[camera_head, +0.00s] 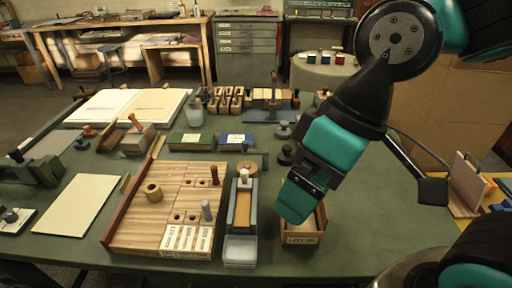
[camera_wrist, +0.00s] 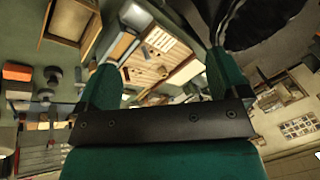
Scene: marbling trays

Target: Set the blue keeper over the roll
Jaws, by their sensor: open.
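The wooden board (camera_head: 125,240) lies on the green table and also shows in the wrist view (camera_wrist: 150,62). A tan roll-like piece (camera_head: 153,191) stands at its left. A blue-grey peg (camera_head: 206,210) and a brown peg (camera_head: 214,174) stand at its right. I cannot tell for sure which piece is the blue keeper; the blue-grey peg is one candidate. My gripper (camera_head: 297,205) is right of the board, above a small open wooden box (camera_head: 303,239). In the wrist view its two green fingers (camera_wrist: 162,78) are apart with nothing held between them.
A narrow blue-grey tray (camera_head: 230,222) with a white-topped knob lies between board and box. Green (camera_head: 191,142) and blue (camera_head: 236,141) labelled boxes and dark weights (camera_head: 285,154) stand behind. A cream sheet (camera_head: 78,203) lies left. The table right of the wooden box is mostly clear.

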